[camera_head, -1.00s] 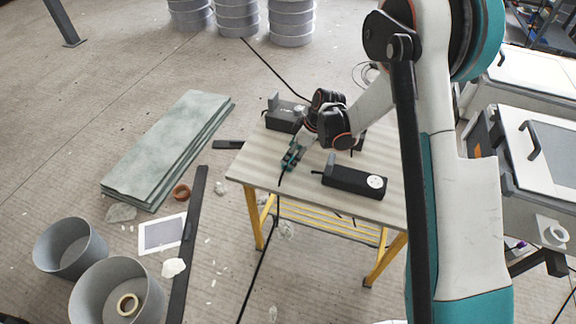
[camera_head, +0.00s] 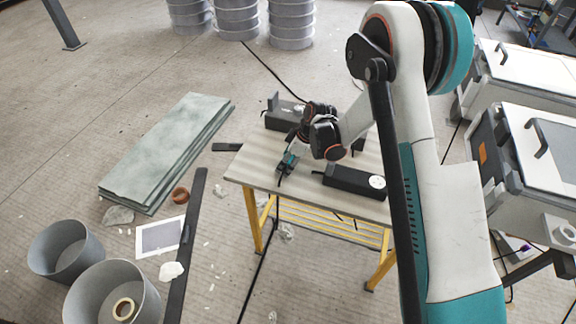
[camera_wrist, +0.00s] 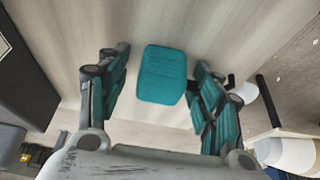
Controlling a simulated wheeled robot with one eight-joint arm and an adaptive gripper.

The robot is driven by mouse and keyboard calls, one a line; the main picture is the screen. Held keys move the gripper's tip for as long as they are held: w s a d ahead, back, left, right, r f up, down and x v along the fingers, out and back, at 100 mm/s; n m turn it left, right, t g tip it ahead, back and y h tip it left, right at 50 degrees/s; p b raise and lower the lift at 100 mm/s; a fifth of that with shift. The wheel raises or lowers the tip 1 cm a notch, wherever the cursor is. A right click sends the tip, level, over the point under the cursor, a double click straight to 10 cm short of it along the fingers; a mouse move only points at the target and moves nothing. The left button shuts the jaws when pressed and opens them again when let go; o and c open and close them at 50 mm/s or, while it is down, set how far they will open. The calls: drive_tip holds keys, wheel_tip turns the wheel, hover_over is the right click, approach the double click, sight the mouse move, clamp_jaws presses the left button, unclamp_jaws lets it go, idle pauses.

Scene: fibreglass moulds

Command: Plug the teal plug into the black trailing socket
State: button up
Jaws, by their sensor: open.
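The teal plug (camera_wrist: 162,74) lies on the pale tabletop in the wrist view, between the two spread fingers of my gripper (camera_wrist: 160,98). Gaps show on both sides of it, so the fingers do not touch it. In the head view my gripper (camera_head: 287,164) is low over the left front part of the table, and the plug cannot be made out there. The black trailing socket (camera_head: 345,178), a long block with a round white face on its right end, lies on the table right of my gripper.
The striped table (camera_head: 245,170) has yellow legs. Another black unit (camera_head: 277,120) stands at its back left. A black cable (camera_head: 262,265) runs down past the front edge. In the wrist view a dark block (camera_wrist: 22,85) fills the left edge. Buckets (camera_head: 115,292) and boards (camera_head: 165,150) are on the floor.

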drive_tip(key=shift+c, duration=0.6)
drive_tip(key=c, duration=1)
drive_tip(key=shift+o, duration=0.2)
drive_tip(key=shift+r, duration=0.15)
wheel_tip(320, 180, up, 20)
drive_tip(key=p, duration=0.6)
drive_tip(key=shift+p, duration=0.4)
